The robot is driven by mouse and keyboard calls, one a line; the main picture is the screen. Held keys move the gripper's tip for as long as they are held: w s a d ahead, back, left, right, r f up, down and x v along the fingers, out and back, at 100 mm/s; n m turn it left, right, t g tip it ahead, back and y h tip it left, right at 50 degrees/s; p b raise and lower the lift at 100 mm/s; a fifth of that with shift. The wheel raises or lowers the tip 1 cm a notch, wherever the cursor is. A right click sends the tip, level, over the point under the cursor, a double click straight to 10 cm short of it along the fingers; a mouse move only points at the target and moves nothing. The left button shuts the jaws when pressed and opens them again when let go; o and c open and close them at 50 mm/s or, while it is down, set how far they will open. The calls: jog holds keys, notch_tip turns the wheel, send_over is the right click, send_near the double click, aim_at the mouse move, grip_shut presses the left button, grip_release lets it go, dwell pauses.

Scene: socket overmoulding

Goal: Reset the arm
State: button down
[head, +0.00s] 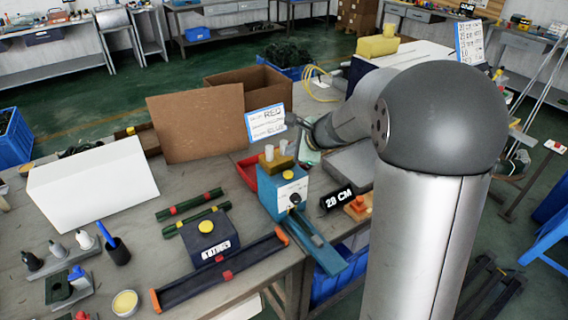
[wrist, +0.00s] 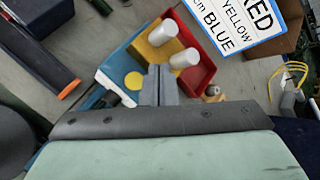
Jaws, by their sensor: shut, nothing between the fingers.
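My gripper (wrist: 158,85) shows in the wrist view with its two grey fingers together and nothing between them. Beyond the fingers is the blue machine (wrist: 112,85) with a yellow block and two white cylinders on top; the fingers overlap its view, and I cannot tell the gap. In the head view my arm bends across the right side, its lower end reaching toward the blue machine (head: 285,190). The gripper's fingers cannot be made out in the head view.
A red bin (wrist: 203,72) sits beside the machine. A sign (head: 265,123) reading RED stands behind it, near an open cardboard box (head: 250,88). Dark bars and a white box (head: 92,182) occupy the table's left.

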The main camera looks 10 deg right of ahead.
jog(key=s+a+n+g, duration=0.25)
jog(key=s+n, duration=0.35)
jog(key=s, duration=0.3)
jog(key=s+a+n+g, duration=0.25)
jog(key=s+n, duration=0.25)
jog(key=s, duration=0.4)
jog(key=s+d+f+n+g+h, duration=0.1)
jog(key=s+n+h, duration=0.1)
jog(key=s+n, duration=0.3)
jog(key=s+d+f+n+g+h, duration=0.1)
jog(key=s+d+f+n+h, duration=0.1)
jog(key=s, duration=0.8)
jog(key=n+h, duration=0.1)
jog(key=n, duration=0.1)
jog(key=shift+s+d+f+n, duration=0.2)
jog(key=shift+s+d+n, duration=0.05)
jog(key=shift+n, duration=0.15)
